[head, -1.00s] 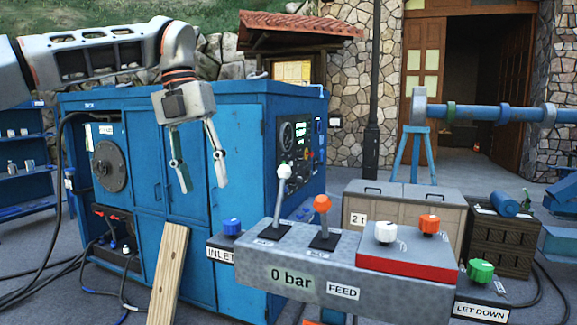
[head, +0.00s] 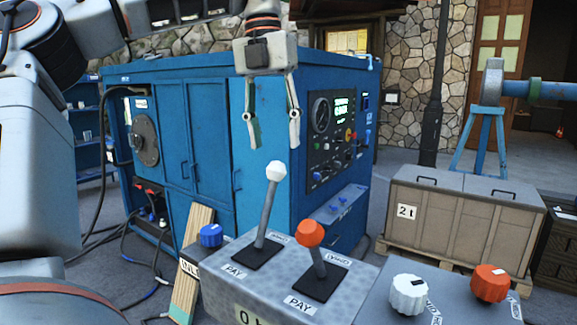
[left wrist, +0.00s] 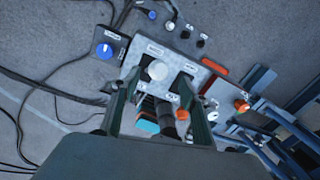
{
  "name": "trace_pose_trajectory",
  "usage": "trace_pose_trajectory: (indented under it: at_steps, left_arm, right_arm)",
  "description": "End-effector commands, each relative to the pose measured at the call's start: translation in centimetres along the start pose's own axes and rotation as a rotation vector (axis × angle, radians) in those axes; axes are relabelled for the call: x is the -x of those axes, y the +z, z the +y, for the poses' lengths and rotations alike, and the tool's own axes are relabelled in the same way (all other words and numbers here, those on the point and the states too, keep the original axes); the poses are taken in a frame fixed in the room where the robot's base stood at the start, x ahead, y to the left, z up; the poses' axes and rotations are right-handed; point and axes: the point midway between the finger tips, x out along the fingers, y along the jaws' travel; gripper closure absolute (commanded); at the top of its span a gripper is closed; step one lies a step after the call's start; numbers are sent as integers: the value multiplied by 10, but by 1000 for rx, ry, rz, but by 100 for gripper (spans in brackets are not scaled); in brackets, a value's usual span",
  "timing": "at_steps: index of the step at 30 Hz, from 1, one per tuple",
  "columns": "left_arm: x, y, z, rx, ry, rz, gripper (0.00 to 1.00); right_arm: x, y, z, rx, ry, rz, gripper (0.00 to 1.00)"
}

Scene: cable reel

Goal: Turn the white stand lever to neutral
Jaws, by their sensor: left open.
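The white stand lever (head: 266,215) rises from the grey control stand (head: 215,285), with its white knob (head: 276,171) on top. Its slot is marked PAY at the near end. The lever leans away, toward the far end of its slot. My left gripper (head: 273,138) is open, pointing down, above the white knob and not visibly touching it. In the left wrist view the white knob (left wrist: 157,70) shows between the spread fingers (left wrist: 160,85). The lever's shaft is mostly hidden below the knob there. My right gripper is not in view.
An orange-knobbed lever (head: 310,234) stands close to the right of the white one. A blue knob (head: 210,236) is on the left, and white (head: 408,294) and orange (head: 490,284) knobs are on the right. A blue cabinet (head: 205,140) stands behind.

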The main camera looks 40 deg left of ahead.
Motion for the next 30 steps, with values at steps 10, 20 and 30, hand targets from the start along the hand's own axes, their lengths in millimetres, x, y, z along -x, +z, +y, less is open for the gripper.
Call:
trace_pose_trajectory:
  at_steps: [10,20,30]
  left_arm:
    - [-53,0,1,-1,-2,4,55]
    - [-72,0,0,1,-2,0,55]
    - [-71,0,0,1,-1,0,97]
  right_arm:
    - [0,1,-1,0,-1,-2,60]
    - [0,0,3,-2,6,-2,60]
    - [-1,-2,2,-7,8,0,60]
